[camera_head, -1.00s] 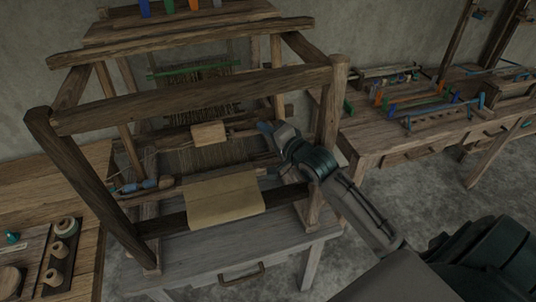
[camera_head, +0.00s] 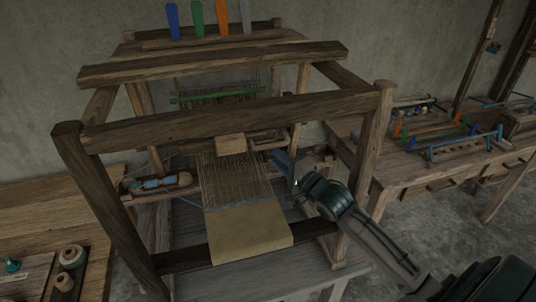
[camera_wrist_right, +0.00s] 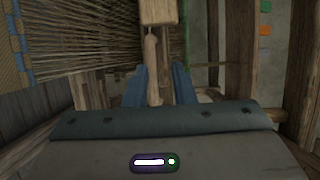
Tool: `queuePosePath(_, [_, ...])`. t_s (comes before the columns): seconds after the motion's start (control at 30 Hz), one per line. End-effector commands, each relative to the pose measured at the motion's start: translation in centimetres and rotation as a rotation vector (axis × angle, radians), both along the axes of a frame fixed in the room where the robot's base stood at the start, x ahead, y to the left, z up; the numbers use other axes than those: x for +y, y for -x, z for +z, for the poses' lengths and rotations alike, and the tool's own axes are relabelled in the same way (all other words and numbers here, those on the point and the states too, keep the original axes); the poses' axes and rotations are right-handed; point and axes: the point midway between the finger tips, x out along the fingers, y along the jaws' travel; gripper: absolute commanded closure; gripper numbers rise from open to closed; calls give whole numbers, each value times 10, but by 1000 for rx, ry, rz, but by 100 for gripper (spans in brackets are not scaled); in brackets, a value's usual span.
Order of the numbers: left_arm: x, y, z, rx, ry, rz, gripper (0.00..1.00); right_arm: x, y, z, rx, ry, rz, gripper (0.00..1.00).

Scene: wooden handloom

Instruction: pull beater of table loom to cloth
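The table loom (camera_head: 232,118) stands in the middle of the head view. Its tan cloth (camera_head: 250,230) hangs at the front, with bare warp threads (camera_head: 233,180) behind it. The beater shows as a wooden crosspiece with a pale block (camera_head: 231,144), apart from the cloth edge. My right gripper (camera_head: 281,160) is right of the block and slightly below it. In the right wrist view, a rounded wooden handle (camera_wrist_right: 152,65) hangs below a block (camera_wrist_right: 157,12). It lies between the two blue fingers (camera_wrist_right: 159,88), which stand apart. My left gripper is out of view.
A blue-wound shuttle (camera_head: 160,183) lies on the loom's left ledge. The thick front top beam (camera_head: 235,118) and right post (camera_head: 372,150) stand close around my right arm. A side table (camera_head: 415,160) with coloured tools is to the right. Spools (camera_head: 72,256) lie at lower left.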

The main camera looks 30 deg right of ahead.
Motion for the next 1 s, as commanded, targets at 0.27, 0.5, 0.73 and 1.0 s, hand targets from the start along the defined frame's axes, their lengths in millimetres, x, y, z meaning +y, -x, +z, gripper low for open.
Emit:
queuePosePath(0.27, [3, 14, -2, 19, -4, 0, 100, 0, 1, 1, 0, 2, -1, 77])
queuePosePath(0.5, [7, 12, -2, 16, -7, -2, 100, 0, 1, 1, 0, 2, -1, 98])
queuePosePath(0.73, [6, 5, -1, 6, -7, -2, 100, 0, 1, 1, 0, 2, -1, 100])
queuePosePath(1.0, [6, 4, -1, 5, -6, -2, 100, 0, 1, 1, 0, 2, -1, 100])
